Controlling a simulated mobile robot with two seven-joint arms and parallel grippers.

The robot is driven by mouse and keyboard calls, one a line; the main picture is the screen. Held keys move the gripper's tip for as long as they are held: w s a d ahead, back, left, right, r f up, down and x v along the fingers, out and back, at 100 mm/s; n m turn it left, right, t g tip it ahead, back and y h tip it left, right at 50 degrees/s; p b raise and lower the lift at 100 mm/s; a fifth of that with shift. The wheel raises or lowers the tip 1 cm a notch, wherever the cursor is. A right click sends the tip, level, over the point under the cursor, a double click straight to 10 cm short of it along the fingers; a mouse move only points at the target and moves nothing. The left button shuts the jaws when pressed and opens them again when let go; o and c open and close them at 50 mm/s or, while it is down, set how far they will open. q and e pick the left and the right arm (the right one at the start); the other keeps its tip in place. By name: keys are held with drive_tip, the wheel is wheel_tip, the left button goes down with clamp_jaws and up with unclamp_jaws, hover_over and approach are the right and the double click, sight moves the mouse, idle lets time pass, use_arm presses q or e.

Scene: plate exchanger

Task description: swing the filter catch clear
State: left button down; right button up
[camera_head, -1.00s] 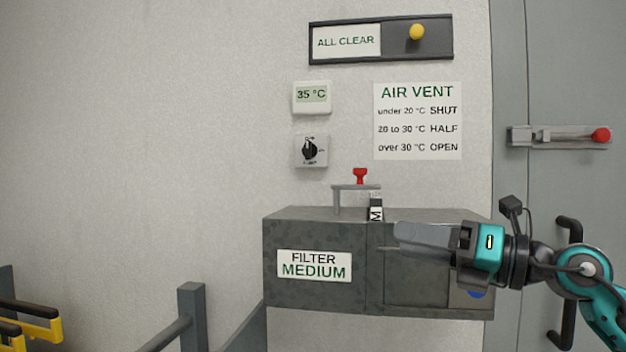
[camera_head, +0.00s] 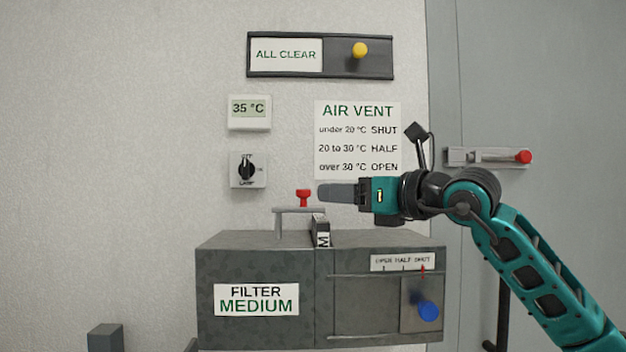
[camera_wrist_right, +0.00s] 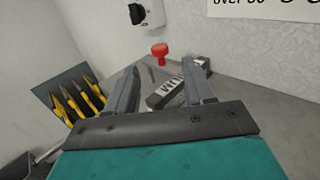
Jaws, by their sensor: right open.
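The catch is a grey bar (camera_head: 292,211) on a post, with a red knob (camera_head: 303,198), on top of the grey filter box (camera_head: 220,265). A slim filter edge marked M (camera_head: 322,232) stands in the box top by the bar's right end. My right gripper (camera_head: 322,192) is open and empty, level with the knob and just right of it in the head view. In the right wrist view the red knob (camera_wrist_right: 159,52) shows between the fingers, beyond their tips; the M label (camera_wrist_right: 172,86) also lies between them. I see no contact. My left gripper is out of view.
A blue knob (camera_head: 428,311) and a vent scale (camera_head: 402,263) with its pointer at SHUT are on the box front. A dial (camera_head: 248,170), a 35 °C display (camera_head: 249,112) and the AIR VENT sign (camera_head: 357,140) are on the wall. A door latch (camera_head: 487,157) is at right.

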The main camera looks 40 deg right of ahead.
sight(309, 192)
drive_tip(key=p+x, duration=0.2)
drive_tip(key=x, duration=0.4)
drive_tip(key=shift+w+a, duration=0.15)
drive_tip(key=shift+w, duration=0.2)
drive_tip(key=shift+c, duration=0.5)
clamp_jaws()
